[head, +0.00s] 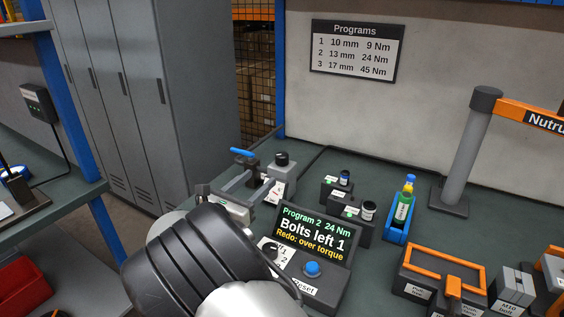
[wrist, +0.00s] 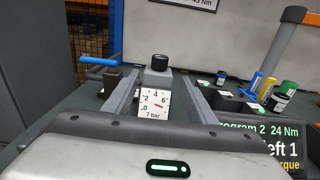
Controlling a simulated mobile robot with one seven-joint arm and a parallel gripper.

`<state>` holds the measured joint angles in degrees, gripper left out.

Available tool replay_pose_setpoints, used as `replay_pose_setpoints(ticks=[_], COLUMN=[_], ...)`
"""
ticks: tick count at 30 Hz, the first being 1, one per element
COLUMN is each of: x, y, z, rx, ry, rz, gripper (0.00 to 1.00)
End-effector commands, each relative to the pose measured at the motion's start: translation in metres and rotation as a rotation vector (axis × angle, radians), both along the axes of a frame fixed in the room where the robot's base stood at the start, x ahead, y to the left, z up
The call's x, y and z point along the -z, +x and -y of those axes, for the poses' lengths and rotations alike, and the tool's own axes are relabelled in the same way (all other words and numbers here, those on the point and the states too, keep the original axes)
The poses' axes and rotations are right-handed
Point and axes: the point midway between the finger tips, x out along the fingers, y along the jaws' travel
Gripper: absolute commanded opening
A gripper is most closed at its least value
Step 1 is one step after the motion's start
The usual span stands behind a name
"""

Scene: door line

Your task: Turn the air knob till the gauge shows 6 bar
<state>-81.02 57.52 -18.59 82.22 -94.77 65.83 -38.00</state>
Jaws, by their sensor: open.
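The air knob (head: 281,158) is a black round knob on top of a grey regulator block (head: 284,171). It also shows in the wrist view (wrist: 159,62), just beyond my fingertips. The white gauge (wrist: 155,103) is on the block's front, below the knob. Its red needle points right and slightly down, past the 6, and the text under the dial reads 7 bar. My gripper (wrist: 158,76) is open and empty, its two fingers spread on either side of the gauge in the picture. In the head view my gripper (head: 262,175) is close in front of the block; contact cannot be told.
A blue-handled valve (head: 243,153) is just left of the block. A controller (head: 312,256) reading "Bolts left 1" is close to my arm at right.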

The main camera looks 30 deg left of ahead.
Motion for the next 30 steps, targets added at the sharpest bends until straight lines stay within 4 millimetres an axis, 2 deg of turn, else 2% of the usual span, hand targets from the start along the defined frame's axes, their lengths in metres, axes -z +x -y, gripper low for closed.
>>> replay_pose_setpoints(ticks=[3, 12, 18, 24, 30], x=[0.001, 0.002, 0.001, 0.001, 0.0], y=[0.028, 0.093, 0.127, 0.143, 0.145], z=[0.002, 0.001, 0.001, 0.0, 0.0], rx=[0.004, 0.001, 0.001, -0.001, -0.001], ry=[0.001, 0.001, 0.001, -0.001, -0.001], rz=[0.003, 0.002, 0.002, 0.001, 0.002], gripper=[0.51, 0.51, 0.51, 0.51, 0.51])
